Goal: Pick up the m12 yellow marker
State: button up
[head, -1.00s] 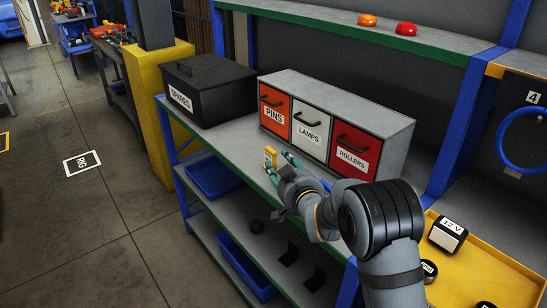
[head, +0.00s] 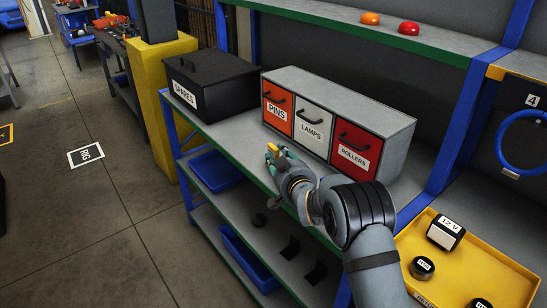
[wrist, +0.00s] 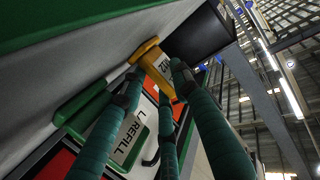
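The yellow marker (wrist: 158,66) carries a white M12 label and has a wider flange at one end. In the wrist view it lies between the green fingertips of my gripper (wrist: 157,80), close to the grey shelf. I cannot tell whether the fingers press on it or whether its flange touches the shelf. In the head view my gripper (head: 277,154) is low in front of the drawer unit, near the green shelf edge. The fingers mostly hide the marker there; only a small yellow patch shows.
A drawer unit (head: 352,98) labelled PINS, LAMPS and ROLLERS stands behind my gripper. A black SPARES box (head: 211,84) stands to its left. A yellow tray (head: 412,238) with black items is at lower right. Blue bins (head: 216,170) are on lower shelves.

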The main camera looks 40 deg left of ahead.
jog(key=c, duration=0.6)
grip_shut()
jog(key=shift+r, duration=0.1)
